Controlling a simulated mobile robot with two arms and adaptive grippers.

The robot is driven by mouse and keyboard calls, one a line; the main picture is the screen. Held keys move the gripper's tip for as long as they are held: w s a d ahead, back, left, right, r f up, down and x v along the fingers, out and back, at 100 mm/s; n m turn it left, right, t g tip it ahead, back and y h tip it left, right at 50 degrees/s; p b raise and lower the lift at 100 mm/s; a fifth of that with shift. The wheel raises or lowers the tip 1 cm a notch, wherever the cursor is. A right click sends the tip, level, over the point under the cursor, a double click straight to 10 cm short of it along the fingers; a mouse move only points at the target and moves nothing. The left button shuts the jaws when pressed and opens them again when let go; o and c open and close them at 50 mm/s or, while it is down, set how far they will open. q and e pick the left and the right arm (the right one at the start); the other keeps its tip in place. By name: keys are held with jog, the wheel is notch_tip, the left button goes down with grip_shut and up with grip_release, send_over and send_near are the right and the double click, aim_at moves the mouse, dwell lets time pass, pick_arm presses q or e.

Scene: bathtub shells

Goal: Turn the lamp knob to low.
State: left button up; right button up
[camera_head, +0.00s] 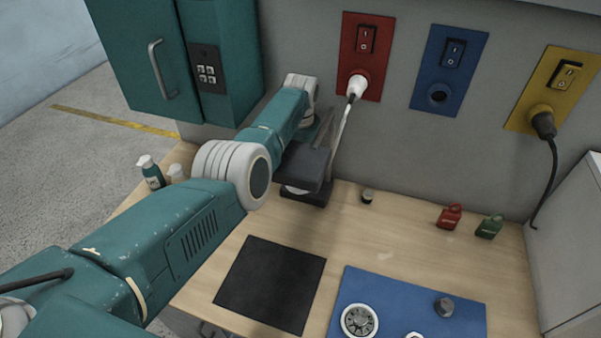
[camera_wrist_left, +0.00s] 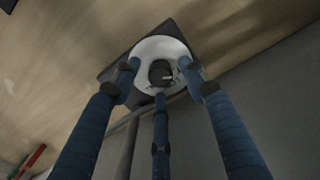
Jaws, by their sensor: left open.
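The lamp's dark square base (camera_head: 318,197) stands on the wooden table by the wall, partly covered by dark parts above it. In the left wrist view the base carries a white round dial (camera_wrist_left: 150,50) with a small dark knob (camera_wrist_left: 161,72) with a light mark in its middle. My left gripper (camera_wrist_left: 160,82) is open, its three blue fingers spread around the knob over the dial's rim. I cannot tell whether any finger touches it. In the head view my left arm reaches toward the lamp and the fingers cannot be made out. My right gripper is not in view.
The wall has red (camera_head: 362,55), blue (camera_head: 447,70) and yellow (camera_head: 553,90) socket panels; a white plug (camera_head: 358,85) is in the red one. A green cabinet (camera_head: 165,60) hangs left. A black mat (camera_head: 270,284) and blue mat (camera_head: 385,288) lie in front.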

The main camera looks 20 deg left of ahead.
pick_arm(q)
grip_shut()
jog(key=shift+m, duration=0.3)
jog(key=m, duration=0.5)
jog(key=shift+p, duration=0.3)
jog(key=m, duration=0.6)
jog(key=shift+w, duration=0.1)
dwell(0.5)
grip_release()
